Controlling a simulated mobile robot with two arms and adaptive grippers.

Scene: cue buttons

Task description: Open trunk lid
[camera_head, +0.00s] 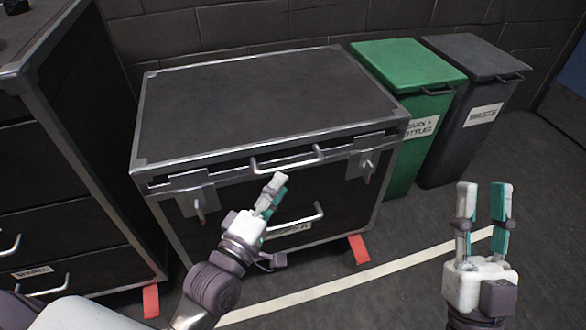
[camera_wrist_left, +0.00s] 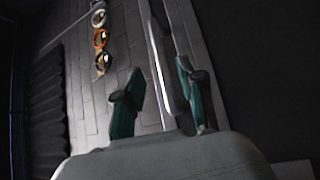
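The black trunk (camera_head: 230,225) with metal edges stands in the middle of the head view. Its lid (camera_head: 265,98) is down, with a dark narrow gap along the front under its rim. A metal lid handle (camera_head: 288,160) sticks out from the front edge, between two latches. My left gripper (camera_head: 274,186) is just below and in front of this handle; whether it touches is unclear. In the left wrist view, its fingers (camera_wrist_left: 163,95) are apart, with a pale metal bar running between or just beyond them. My right gripper (camera_head: 483,188) is open and empty, right of the trunk.
A green bin (camera_head: 405,70) and a dark grey bin (camera_head: 480,60) stand right of the trunk. A black drawer cabinet (camera_head: 65,165) stands close on the left. Red feet (camera_head: 358,249) stick out at the trunk's base. The floor in front is clear, with a pale line.

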